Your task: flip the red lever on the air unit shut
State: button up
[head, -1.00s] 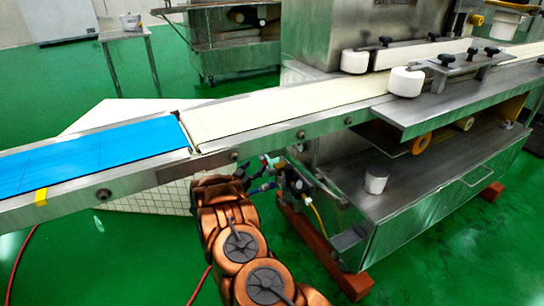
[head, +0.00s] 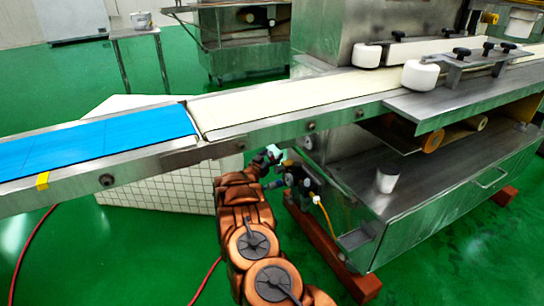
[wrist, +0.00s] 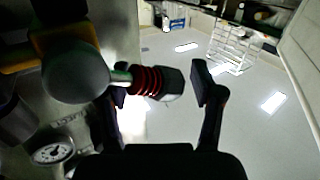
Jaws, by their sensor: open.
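The air unit (head: 300,180) is a small dark cluster of fittings under the conveyor, beside the machine's base. In the wrist view, a round pressure gauge (wrist: 52,150) and a large rounded grey body show at the left. A red ribbed piece (wrist: 148,80) with a dark faceted end sticks out from that body to the right. I cannot tell for sure whether it is the lever. My gripper (wrist: 160,88) is open, with the ribbed piece showing across the gap between its fingers; contact is not clear. In the head view, my gripper (head: 279,168) is just left of the air unit.
The conveyor frame (head: 130,172), with blue and cream belts, runs just above my gripper. The steel machine base (head: 430,215) stands to the right on reddish-brown blocks. A white tiled block (head: 165,190) is behind my arm. A red hose (head: 30,255) lies on the green floor.

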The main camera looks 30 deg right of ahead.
grip_shut()
dwell(0.4)
jog(key=shift+d, duration=0.1)
